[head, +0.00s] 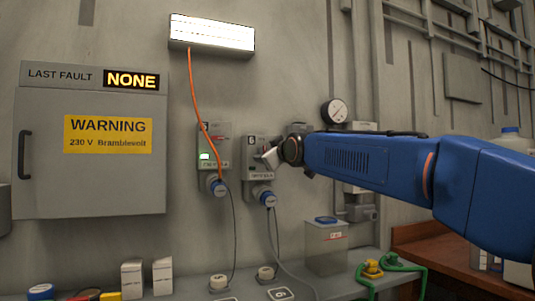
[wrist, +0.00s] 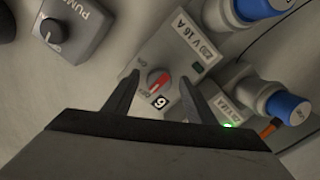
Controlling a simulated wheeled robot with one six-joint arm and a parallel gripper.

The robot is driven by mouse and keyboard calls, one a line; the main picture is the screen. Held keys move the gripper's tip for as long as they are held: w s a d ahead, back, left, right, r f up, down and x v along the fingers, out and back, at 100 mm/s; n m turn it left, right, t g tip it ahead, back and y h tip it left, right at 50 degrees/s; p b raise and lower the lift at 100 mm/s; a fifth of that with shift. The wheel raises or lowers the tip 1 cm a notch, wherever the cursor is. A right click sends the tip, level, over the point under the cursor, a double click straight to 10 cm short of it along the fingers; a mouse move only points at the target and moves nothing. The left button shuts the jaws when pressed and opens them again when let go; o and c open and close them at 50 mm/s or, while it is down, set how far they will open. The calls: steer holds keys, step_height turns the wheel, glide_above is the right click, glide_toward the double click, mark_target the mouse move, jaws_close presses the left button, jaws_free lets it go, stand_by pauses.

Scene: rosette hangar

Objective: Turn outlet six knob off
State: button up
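Outlet six is a grey box (head: 253,172) on the wall, labelled 6, with a blue plug (head: 268,198) below it. In the wrist view the outlet six box (wrist: 172,55) reads "230 V 16 A". Its round knob (wrist: 159,81) has a red pointer bar, and its small indicator (wrist: 197,68) looks dark. My gripper (wrist: 160,77) is open, with one finger on each side of the knob. Contact with the knob cannot be told. In the head view my gripper (head: 270,157) is at the box front and hides the knob.
A neighbouring outlet box (head: 220,150) with a lit green lamp stands close to the left, with an orange cable (head: 197,100) above it. A grey box marked PUMP (wrist: 75,25) has its own knob. A bench (head: 190,290) with several items runs below.

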steer(key=v, duration=1.7)
steer(key=shift+s, duration=0.2)
steer(key=s+d+f+m+g+h, duration=0.15)
steer(key=s+d+f, duration=0.25)
steer(key=f, duration=0.5)
steer(key=s+d+f+m+g+h, duration=0.1)
steer(key=s+d+f+m+g, duration=0.2)
steer(key=f, duration=0.7)
steer(key=s+d+f+m+g+h, duration=0.1)
steer(key=s+d+f+g+h, duration=0.1)
steer(key=s+d+f, duration=0.5)
steer(key=s+d+f+m+g, duration=0.2)
steer(key=s+f+g, duration=0.1)
steer(key=s+f, duration=0.6)
steer(key=s+d+f+m+g+h, duration=0.1)
steer(key=s+f+m+g, duration=0.2)
steer(key=s+f, duration=0.5)
step_height(320, 180, down, 9)
steer(key=shift+s+d+r, duration=0.15)
steer(key=shift+s+d, duration=0.2)
steer(key=shift+s, duration=0.05)
